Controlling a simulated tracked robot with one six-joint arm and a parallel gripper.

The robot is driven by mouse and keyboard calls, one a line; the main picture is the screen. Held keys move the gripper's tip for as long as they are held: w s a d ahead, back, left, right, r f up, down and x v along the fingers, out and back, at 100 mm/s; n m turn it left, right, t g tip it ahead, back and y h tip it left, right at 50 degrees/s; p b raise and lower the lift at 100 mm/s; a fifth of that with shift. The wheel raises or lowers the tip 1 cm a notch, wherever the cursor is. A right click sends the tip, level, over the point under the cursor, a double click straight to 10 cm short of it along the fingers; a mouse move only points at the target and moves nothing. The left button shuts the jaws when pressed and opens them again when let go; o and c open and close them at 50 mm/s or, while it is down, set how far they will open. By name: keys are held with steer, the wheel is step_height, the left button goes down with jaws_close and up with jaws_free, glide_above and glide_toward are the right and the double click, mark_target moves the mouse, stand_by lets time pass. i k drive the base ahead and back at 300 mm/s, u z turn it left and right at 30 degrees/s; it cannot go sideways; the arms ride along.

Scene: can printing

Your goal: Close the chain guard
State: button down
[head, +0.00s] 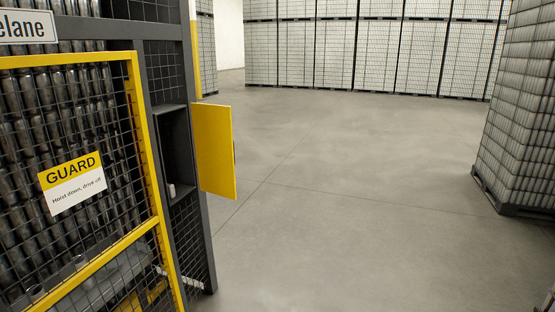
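A yellow-framed mesh guard (155,188) fills the left of the head view. It bears a sign (70,182) reading "GUARD" and "Hoist down, drive off". To its right, a small yellow door panel (214,150) stands swung out from a dark recessed box (176,150) in the grey post, so the recess is open. A small pale part (172,191) shows low in the recess. No label says which of these is the chain guard. My gripper is not in view.
Many shiny cans stand behind the mesh. A tall pallet stack (522,110) stands at the right, and wrapped stacks (380,50) line the back. The grey floor (340,200) between them is clear.

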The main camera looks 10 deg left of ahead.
mark_target(212, 124)
steer(key=u, duration=0.05)
steer(key=i, duration=1.5)
steer(key=u, duration=0.55)
steer(key=i, duration=0.7)
steer(key=u, duration=1)
steer(key=i, duration=0.75)
steer(key=u, duration=0.35)
